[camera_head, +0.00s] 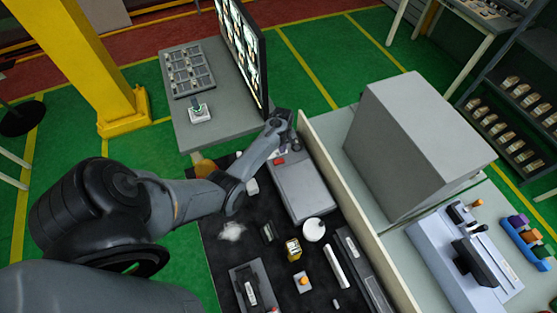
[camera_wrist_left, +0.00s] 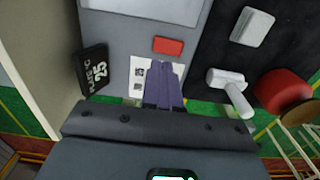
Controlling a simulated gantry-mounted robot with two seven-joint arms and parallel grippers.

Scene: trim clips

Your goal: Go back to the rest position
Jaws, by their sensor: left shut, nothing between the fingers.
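My left arm reaches in from the left in the head view, over the dark work mat (camera_head: 215,265). My left gripper (camera_head: 283,124) is at the far end of the mat, close to the grey device (camera_head: 302,190). In the left wrist view the purple fingers (camera_wrist_left: 163,76) are together and empty. They point at the grey device's face (camera_wrist_left: 118,38), over a small white label and below a red button (camera_wrist_left: 168,46). I cannot tell whether they touch it. My right gripper is in neither view.
A black block (camera_wrist_left: 92,72) marked 25 and a white T-shaped part (camera_wrist_left: 232,90) flank the fingers. A monitor (camera_head: 241,50) stands behind.

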